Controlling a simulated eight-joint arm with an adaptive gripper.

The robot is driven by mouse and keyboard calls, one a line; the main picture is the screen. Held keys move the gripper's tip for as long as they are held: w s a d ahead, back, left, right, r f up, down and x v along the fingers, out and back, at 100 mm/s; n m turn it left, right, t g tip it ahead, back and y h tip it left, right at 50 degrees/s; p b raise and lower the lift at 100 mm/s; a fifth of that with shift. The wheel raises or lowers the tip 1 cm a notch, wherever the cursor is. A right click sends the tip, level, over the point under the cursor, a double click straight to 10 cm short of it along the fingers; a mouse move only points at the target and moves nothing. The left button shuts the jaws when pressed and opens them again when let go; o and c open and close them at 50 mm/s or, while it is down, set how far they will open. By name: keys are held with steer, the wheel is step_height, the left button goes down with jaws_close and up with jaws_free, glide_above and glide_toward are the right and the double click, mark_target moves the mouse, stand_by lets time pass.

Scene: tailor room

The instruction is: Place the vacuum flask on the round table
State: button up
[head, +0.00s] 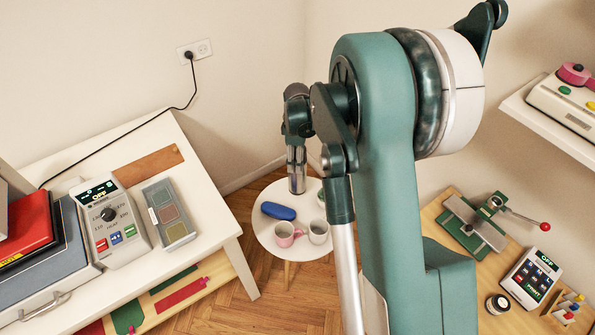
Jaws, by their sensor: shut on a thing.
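The vacuum flask (297,181) is a silvery metal cylinder, upright in the head view. My gripper (297,146) is shut on its upper part from above. The flask's base shows against the far part of the white round table (266,238). I cannot tell whether the base touches the tabletop or hangs just above it. My arm hides the right side of the table.
On the round table are a blue case (278,211), a pink mug (285,236) and a grey mug (318,232). A greenish thing beside my arm is partly hidden. A white table (205,210) with devices stands left; a wooden workbench (470,283) stands right.

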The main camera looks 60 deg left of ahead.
steer(key=shift+f, duration=0.65)
steer(key=shift+f, duration=2.05)
steer(key=o, duration=1.4)
steer(key=shift+c, duration=0.2)
steer(key=shift+r, duration=0.2)
step_height(320, 180, up, 12)
